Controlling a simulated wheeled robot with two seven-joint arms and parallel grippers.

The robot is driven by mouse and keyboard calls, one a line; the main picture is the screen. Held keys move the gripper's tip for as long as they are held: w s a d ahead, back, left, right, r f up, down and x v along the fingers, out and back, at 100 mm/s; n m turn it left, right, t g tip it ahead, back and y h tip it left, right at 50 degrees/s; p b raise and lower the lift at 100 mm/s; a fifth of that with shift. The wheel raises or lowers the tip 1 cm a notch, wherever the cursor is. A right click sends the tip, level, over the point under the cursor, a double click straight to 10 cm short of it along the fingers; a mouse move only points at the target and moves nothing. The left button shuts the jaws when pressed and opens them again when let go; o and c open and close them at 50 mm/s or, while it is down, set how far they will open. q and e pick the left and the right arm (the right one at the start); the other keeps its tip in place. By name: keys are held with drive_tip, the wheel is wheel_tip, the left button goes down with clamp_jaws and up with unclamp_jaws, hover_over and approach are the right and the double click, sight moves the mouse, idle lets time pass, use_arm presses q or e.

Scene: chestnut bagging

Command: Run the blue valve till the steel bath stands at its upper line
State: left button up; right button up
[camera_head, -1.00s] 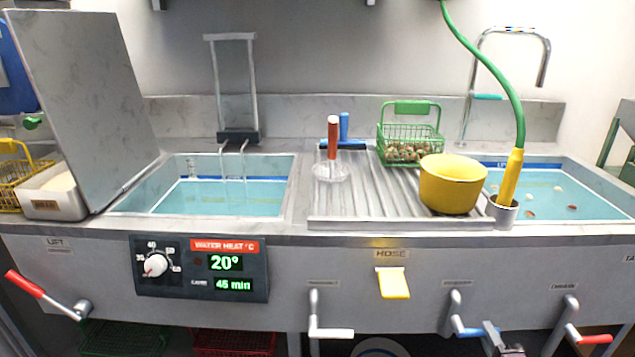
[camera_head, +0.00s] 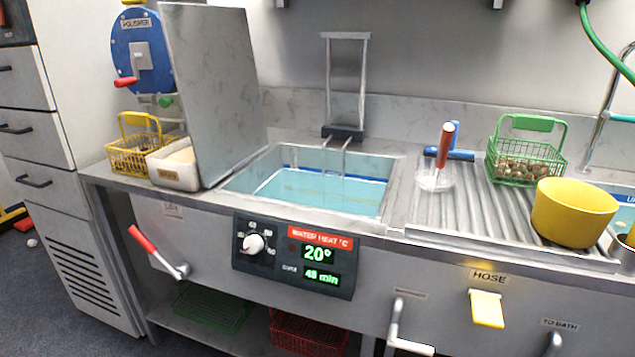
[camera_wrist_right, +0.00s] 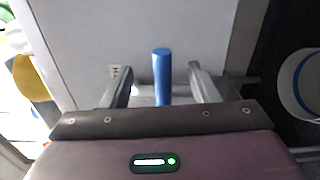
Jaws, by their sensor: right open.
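The steel bath (camera_head: 392,204) at centre holds pale blue water (camera_head: 325,190). A dark blue line runs along its back wall, with the water surface close beneath it; the exact gap is hard to tell. In the right wrist view the blue valve handle (camera_wrist_right: 162,72) stands between the fingers of my right gripper (camera_wrist_right: 158,84), which is open around it. I cannot tell whether either finger touches it. In the head view only a grey part of a valve (camera_head: 555,345) shows under the TO BATH label at the bottom right. My left gripper is not in view.
A heat panel (camera_head: 293,258) reading 20° is on the front. A red-handled lever (camera_head: 145,240) is left of it; a white-handled lever (camera_head: 408,345) is right. A yellow pot (camera_head: 572,212) and green basket (camera_head: 526,160) stand on the ribbed drainer. A steel plate (camera_head: 215,95) stands left.

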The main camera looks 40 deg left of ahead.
use_arm(q)
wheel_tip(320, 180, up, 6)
drive_tip(key=p, duration=0.5)
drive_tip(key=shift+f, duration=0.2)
use_arm(e)
drive_tip(key=v, duration=0.9)
